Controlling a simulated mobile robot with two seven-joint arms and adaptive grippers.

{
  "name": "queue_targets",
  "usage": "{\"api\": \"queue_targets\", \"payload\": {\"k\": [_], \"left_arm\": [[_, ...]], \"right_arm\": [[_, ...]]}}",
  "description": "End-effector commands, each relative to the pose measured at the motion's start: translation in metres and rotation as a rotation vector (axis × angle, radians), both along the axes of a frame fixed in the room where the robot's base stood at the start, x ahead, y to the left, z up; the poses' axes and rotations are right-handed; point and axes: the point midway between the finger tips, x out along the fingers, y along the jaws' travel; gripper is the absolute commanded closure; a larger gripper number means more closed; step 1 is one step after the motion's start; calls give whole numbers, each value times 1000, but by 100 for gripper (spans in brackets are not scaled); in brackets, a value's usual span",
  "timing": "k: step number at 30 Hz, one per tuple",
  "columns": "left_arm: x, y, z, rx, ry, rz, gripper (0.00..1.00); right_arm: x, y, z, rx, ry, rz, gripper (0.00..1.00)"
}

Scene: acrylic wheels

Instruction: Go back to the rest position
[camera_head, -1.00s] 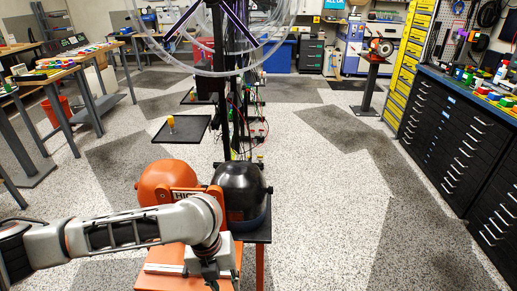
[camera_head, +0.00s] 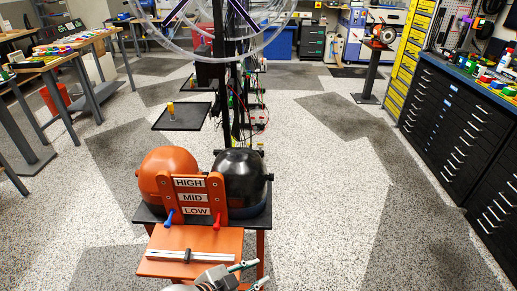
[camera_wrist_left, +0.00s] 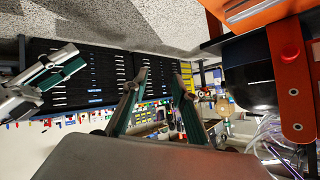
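My left gripper (camera_head: 262,272) is at the bottom edge of the head view, in front of the orange slider panel (camera_head: 218,245) and touching nothing that I can see. Its two grey-green fingers stand apart in the left wrist view (camera_wrist_left: 158,75), with nothing between them. Another gripper, my right one (camera_wrist_left: 78,57), shows at the left of the left wrist view; its opening is hard to judge. An orange sign board (camera_head: 204,197) reads HIGH, MID, LOW. A blue lever (camera_head: 169,217) and a red lever (camera_head: 217,222) are at its foot.
An orange dome (camera_head: 165,170) and a black dome (camera_head: 240,172) stand behind the board. Clear wheel rings (camera_head: 165,45) hang beyond, near a black tray (camera_head: 182,117). Dark drawer cabinets (camera_head: 450,130) line the right. Speckled floor is free on both sides.

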Motion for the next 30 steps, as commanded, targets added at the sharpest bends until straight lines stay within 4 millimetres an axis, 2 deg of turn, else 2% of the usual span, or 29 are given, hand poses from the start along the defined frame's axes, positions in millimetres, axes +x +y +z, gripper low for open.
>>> {"api": "queue_targets", "payload": {"k": [1, 5, 9, 12, 15, 19, 30], "left_arm": [[-7, 17, -14, -32, 32, 87, 72], [-23, 70, -42, -96, 79, 307, 72], [-51, 128, -69, -132, 110, 504, 72], [-72, 160, -82, -140, 118, 598, 72], [-88, 181, -89, -143, 121, 655, 72], [-96, 192, -92, -144, 120, 684, 72], [-96, 193, -92, -143, 120, 685, 72]], "right_arm": [[0, 0, 0, 0, 0, 0, 60], [0, 0, 0, 0, 0, 0, 60], [0, 0, 1, 0, -2, 1, 60], [1, 0, 2, 0, -3, 0, 60], [1, 0, 3, 1, -4, 0, 60], [1, 0, 3, 1, -5, 0, 60], [1, 0, 2, 1, -4, 0, 60]]}}
